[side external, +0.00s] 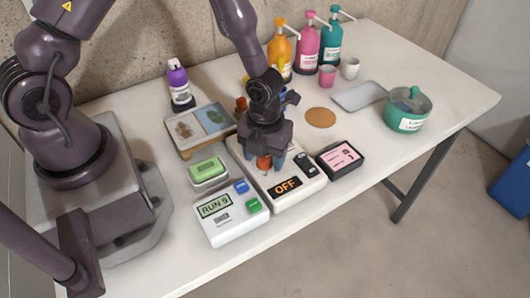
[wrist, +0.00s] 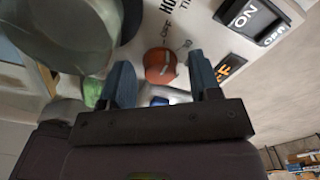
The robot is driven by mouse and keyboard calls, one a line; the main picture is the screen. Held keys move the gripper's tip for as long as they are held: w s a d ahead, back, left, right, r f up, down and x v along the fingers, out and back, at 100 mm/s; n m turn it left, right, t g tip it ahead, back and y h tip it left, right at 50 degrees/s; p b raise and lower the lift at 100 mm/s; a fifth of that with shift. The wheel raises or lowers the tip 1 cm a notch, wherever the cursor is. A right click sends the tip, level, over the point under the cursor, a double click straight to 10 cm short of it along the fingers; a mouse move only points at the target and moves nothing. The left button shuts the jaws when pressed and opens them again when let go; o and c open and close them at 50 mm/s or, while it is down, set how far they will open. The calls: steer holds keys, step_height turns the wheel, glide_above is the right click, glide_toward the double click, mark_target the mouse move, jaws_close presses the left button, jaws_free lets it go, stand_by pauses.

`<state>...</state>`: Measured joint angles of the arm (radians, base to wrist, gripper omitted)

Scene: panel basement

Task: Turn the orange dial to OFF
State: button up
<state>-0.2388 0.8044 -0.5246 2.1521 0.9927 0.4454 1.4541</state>
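The orange dial (side external: 264,162) is on a white control panel (side external: 311,187) on the table. The panel's front display (side external: 285,188) reads OFF in orange. My gripper (side external: 266,155) is pointed down over the dial. In the wrist view, my gripper (wrist: 159,63) is open, its two blue fingers standing apart on either side of the dial (wrist: 160,66). I cannot tell whether the fingers reach down around the dial or touch it. Printed labels, one reading OFF, are beside the dial in the wrist view. A black rocker switch (wrist: 250,20) is marked ON.
A white timer box reading RUN 9 (side external: 232,217) stands left of the panel, and a black box with a pink label (side external: 340,158) stands right. A green-topped container (side external: 207,170), pump bottles (side external: 306,45) and a teal pot (side external: 408,110) are around. The table's front right is clear.

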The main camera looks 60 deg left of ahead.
mark_target(265, 157)
steer(key=c, duration=0.8)
steer(key=shift+n, duration=1.6)
steer(key=o, duration=0.9)
step_height(265, 157, up, 13)
